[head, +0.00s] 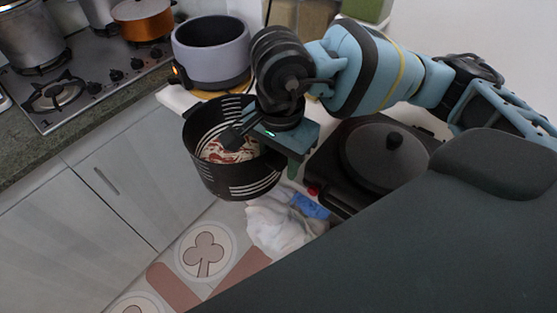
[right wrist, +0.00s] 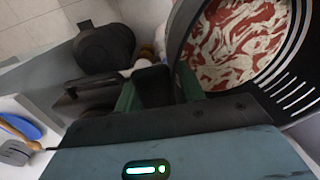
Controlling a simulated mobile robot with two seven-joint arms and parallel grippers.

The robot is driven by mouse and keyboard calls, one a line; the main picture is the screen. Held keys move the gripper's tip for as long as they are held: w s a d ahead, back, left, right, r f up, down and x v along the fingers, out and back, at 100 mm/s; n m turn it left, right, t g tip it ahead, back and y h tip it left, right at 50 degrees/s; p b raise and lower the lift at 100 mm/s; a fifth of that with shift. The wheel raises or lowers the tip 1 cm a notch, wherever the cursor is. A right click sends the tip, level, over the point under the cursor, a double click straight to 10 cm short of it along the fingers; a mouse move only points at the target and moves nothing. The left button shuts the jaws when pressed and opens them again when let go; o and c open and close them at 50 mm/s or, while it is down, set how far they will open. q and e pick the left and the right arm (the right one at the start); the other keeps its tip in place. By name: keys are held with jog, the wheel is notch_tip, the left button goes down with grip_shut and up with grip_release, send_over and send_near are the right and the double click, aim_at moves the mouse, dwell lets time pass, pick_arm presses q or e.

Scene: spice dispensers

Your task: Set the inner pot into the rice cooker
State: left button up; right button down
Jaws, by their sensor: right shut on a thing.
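The inner pot (head: 235,185) is black with pale measuring lines and a red-and-white patterned bottom. My right gripper (head: 262,145) is shut on its right-hand rim and holds it fairly upright in front of the counter, above the floor. The pot also shows in the right wrist view (right wrist: 292,100), at the gripper's (right wrist: 155,88) right; the grip itself is partly hidden. The rice cooker (head: 212,66) is a light grey round body with a dark, open, empty-looking inside and an orange light on its left. It stands behind the held pot, a little apart from it in the picture. My left gripper is out of view.
A stove (head: 75,85) with an orange pot (head: 143,18) and a steel pot (head: 30,38) is at the back left. A black lidded cooker (head: 385,155) stands at the right. A white and blue cloth-like heap (head: 280,222) lies below the held pot.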

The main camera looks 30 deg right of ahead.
jog(key=n, duration=0.2)
jog(key=w+d+n, duration=0.1)
jog(key=n, duration=0.4)
jog(key=shift+w+d+r, duration=0.15)
jog(key=shift+w+d, duration=0.15)
jog(key=shift+d, duration=0.05)
jog(key=n, duration=0.2)
jog(key=d+n, duration=0.1)
jog(key=n, duration=0.1)
jog(key=w+n, duration=0.1)
jog(key=n, duration=0.1)
jog(key=shift+d, duration=0.25)
